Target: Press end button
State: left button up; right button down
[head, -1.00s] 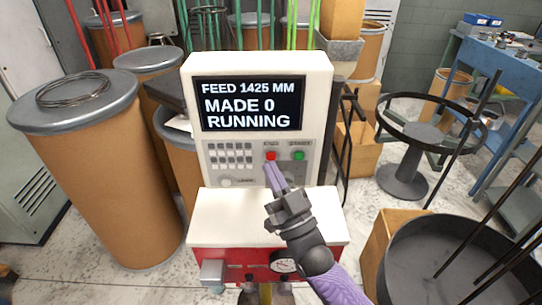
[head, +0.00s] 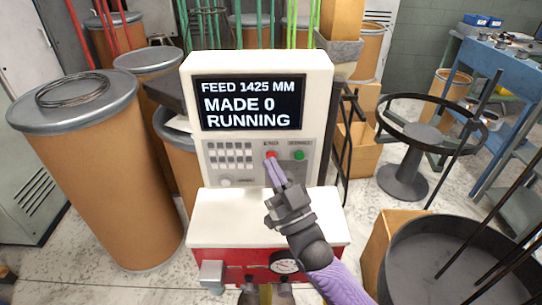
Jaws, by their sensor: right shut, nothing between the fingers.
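The control box (head: 322,75) stands upright in the middle, with a screen (head: 250,103) reading "FEED 1425 MM, MADE 0, RUNNING". Below the screen are a red button (head: 271,154) and a green button (head: 299,155) to its right. The labels above them are too small to read surely. My right gripper (head: 270,162) is shut and empty. Its purple fingertips are right at the lower edge of the red button and cover part of it; I cannot tell whether they touch it. My left gripper is not in view.
A keypad (head: 231,155) sits left of the buttons. A white-topped red housing (head: 225,215) with a gauge (head: 284,263) is below my right gripper. Brown drums (head: 95,180) stand at left. A black ring stand (head: 402,180) and dark round tray (head: 450,260) are at right.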

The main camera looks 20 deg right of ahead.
jog(key=shift+w+d, duration=0.1)
jog(key=shift+w, duration=0.2)
dwell(0.5)
jog(key=shift+s+r, duration=0.1)
jog(key=shift+s, duration=0.3)
jog(key=shift+s+a+p, duration=0.2)
jog(key=shift+s+p, duration=0.15)
jog(key=s+p, duration=0.1)
jog(key=s, duration=0.1)
jog(key=s+a+p, duration=0.1)
jog(key=s, duration=0.1)
jog(key=shift+s+a+p, duration=0.2)
jog(key=shift+s+p, duration=0.15)
jog(key=shift+s, duration=0.05)
dwell(0.4)
